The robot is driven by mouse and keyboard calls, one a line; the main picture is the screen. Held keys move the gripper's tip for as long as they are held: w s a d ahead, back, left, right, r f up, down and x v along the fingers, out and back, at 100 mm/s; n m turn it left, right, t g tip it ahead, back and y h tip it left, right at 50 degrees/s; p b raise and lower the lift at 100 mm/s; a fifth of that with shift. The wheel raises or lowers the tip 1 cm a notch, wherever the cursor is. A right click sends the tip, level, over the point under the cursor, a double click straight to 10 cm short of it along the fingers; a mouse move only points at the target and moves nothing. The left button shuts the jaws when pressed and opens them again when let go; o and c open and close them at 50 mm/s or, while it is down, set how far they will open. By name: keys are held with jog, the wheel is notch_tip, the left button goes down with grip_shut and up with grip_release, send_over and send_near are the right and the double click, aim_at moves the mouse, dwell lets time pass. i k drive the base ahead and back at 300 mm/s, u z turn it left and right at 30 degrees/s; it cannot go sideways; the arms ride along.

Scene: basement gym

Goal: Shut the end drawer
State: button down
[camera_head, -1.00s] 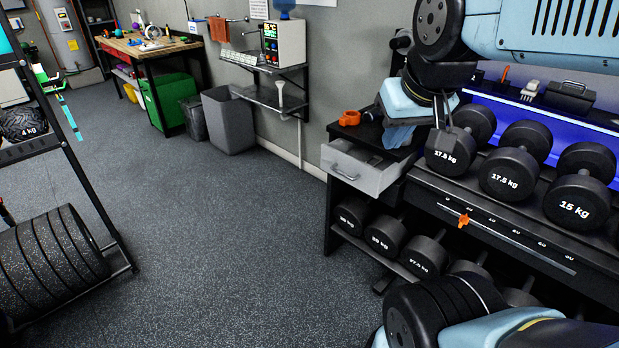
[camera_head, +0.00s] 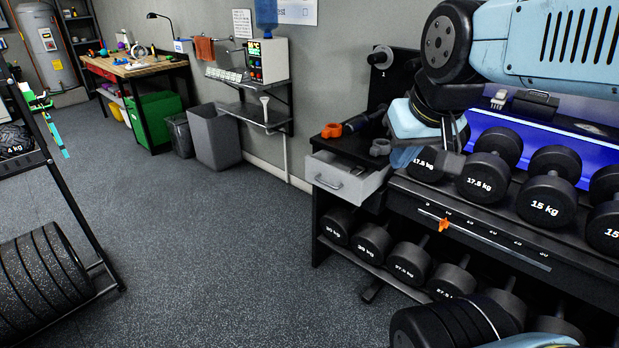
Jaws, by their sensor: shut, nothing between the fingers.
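The end drawer (camera_head: 338,182) is a light grey box with a bar handle on its front. It sticks out of the left end of the dumbbell rack (camera_head: 470,226), under the black end top, so it stands open. My gripper (camera_head: 450,163) hangs from my arm at the upper right, pointing down. It is small and dark, shut and empty, to the right of the drawer and apart from its front. It covers part of the 17.5 kg dumbbells behind it.
An orange clamp-like piece (camera_head: 331,130) and a dark tool lie on the end top above the drawer. Dumbbells (camera_head: 545,198) fill the rack's two levels. Weight plates (camera_head: 45,275) stand at the left. The floor (camera_head: 210,240) before the drawer is clear.

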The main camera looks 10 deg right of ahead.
aim_at(328, 172)
jog(key=i, duration=0.85)
jog(key=u, duration=0.05)
